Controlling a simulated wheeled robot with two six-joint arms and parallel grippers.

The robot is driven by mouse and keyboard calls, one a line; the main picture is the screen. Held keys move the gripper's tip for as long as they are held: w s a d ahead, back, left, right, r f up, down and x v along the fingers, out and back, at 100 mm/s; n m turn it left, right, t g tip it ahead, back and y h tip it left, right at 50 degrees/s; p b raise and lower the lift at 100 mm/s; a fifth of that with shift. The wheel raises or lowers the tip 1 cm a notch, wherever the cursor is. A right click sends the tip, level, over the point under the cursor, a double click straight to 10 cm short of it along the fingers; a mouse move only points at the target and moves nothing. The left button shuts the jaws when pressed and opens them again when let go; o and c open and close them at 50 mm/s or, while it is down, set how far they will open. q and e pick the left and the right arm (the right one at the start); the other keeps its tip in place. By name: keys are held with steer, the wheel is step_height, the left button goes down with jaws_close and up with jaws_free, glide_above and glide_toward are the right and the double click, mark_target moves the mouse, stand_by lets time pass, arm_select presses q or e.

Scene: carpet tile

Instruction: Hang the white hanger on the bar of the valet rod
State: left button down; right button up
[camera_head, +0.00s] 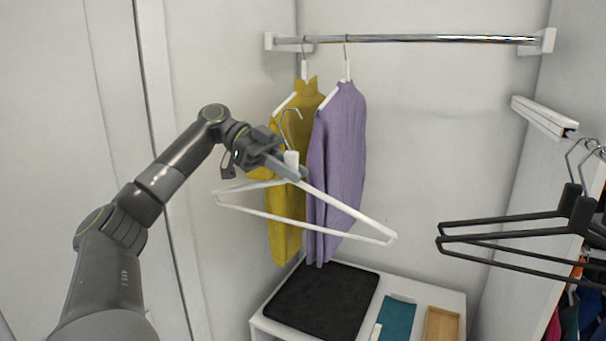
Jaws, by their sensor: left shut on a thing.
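The white hanger (345,208) is in the middle of the view, with its hook up and its arms spread left and right, tilted down to the right. My left gripper (288,166) is shut on the white hanger near its neck, just below the hook, and holds it in the air. A short white rail (544,115) on the right wall looks like the valet rod; its bar cannot be made out clearly. The hanger is well left of this rail and apart from it. My right gripper is not in view.
A chrome closet rod (430,39) holds a yellow garment (283,215) and a purple garment (340,150) behind the white hanger. Black hangers (520,234) are at the right. A white cabinet (455,298) below bears a black mat (322,299), teal cloth (397,319) and wooden tray (429,323).

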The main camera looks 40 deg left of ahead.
arm_select(q)
steer(key=shift+d+r, duration=0.15)
steer(key=shift+d, duration=0.2)
steer(key=shift+w+d+f+p, duration=0.6)
steer(key=shift+w+d, duration=1.8)
steer(key=shift+d, duration=5.1)
steer(key=shift+w+d+f+p, duration=0.1)
steer(key=shift+w+d+p, duration=1.6)
steer(key=shift+d, duration=5.85)
steer(key=shift+w+d+f+p, duration=0.1)
steer(key=shift+w+d+f, duration=0.25)
steer(key=shift+w+d, duration=4.95)
steer(key=s+d, duration=0.4)
steer(key=shift+s+d, duration=0.25)
steer(key=c, duration=1.3)
jaws_free()
